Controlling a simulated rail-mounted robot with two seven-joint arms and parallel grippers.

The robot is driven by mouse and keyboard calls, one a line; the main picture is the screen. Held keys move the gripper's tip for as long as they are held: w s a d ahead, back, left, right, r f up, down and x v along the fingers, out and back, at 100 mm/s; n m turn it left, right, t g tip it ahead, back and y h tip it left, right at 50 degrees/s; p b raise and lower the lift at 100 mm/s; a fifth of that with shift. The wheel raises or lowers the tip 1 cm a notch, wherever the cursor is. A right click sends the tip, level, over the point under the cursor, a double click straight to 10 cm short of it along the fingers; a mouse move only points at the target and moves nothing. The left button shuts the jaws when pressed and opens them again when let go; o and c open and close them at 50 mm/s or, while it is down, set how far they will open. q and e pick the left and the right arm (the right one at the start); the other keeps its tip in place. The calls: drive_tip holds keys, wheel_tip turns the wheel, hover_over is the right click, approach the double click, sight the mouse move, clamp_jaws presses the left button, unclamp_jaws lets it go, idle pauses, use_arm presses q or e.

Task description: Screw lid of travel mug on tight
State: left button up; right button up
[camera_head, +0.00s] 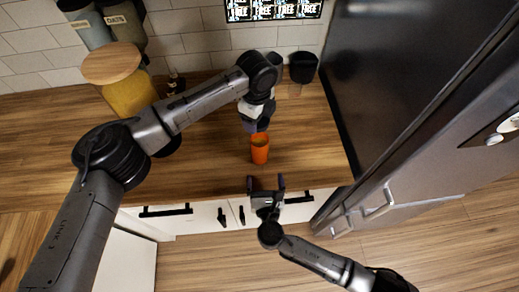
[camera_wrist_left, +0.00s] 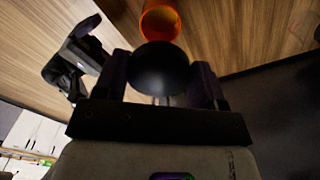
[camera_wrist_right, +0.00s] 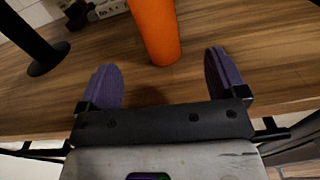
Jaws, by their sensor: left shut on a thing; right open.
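The orange travel mug (camera_head: 259,149) stands upright on the wooden counter near its front edge. It also shows in the left wrist view (camera_wrist_left: 160,22) with its top open, and in the right wrist view (camera_wrist_right: 155,32). My left gripper (camera_head: 258,123) is just behind and above the mug. In the left wrist view it is shut on a round black lid (camera_wrist_left: 160,68), which is apart from the mug's rim in the picture. My right gripper (camera_head: 266,183) is open and empty at the counter's front edge, facing the mug. The mug stands beyond its spread fingers.
A yellow jar with a wooden lid (camera_head: 112,64) stands at the back left. A black container (camera_head: 303,67) stands at the back right, near the dark fridge side (camera_head: 385,75). The counter (camera_head: 205,165) around the mug is clear. A dark post with a round base (camera_wrist_right: 45,62) shows at left.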

sight(260, 155)
use_arm(q)
drive_tip(key=shift+d, duration=0.15)
use_arm(e)
drive_tip(key=shift+w+a+n, duration=0.1)
drive_tip(key=shift+a+n, duration=0.05)
drive_tip(key=shift+n, duration=0.45)
drive_tip(key=w, duration=0.4)
drive_tip(key=w+a, duration=0.1)
drive_tip(key=w, duration=0.7)
drive_tip(key=shift+a, duration=0.15)
drive_tip(key=c, duration=1.4)
use_arm(q)
drive_tip(key=shift+f, duration=2.55)
